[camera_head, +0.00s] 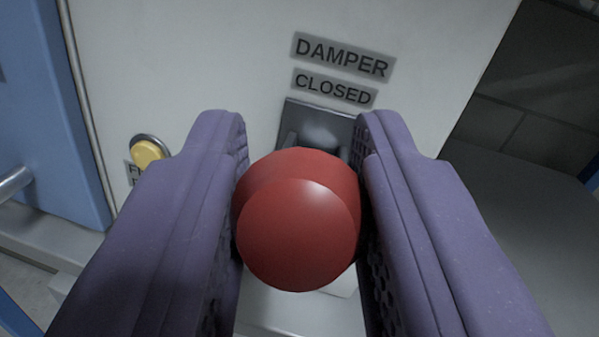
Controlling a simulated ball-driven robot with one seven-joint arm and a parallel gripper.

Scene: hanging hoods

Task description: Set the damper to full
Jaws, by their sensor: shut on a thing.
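The damper's red ball knob (298,232) fills the middle of the view. My gripper (302,190) has its two purple fingers on either side of the knob and is shut on it. Behind the knob is a dark grey damper plate (300,118) on a white panel. Above it are a "DAMPER" label (343,58) and a "CLOSED" label (334,90). The lever under the knob and the lower part of the plate are mostly hidden by the knob and fingers.
A yellow button (148,153) with a partly hidden label sits on the white panel (190,60) to the left. A blue door (45,120) with a metal handle (14,184) is at far left. A grey surface (530,210) lies to the right.

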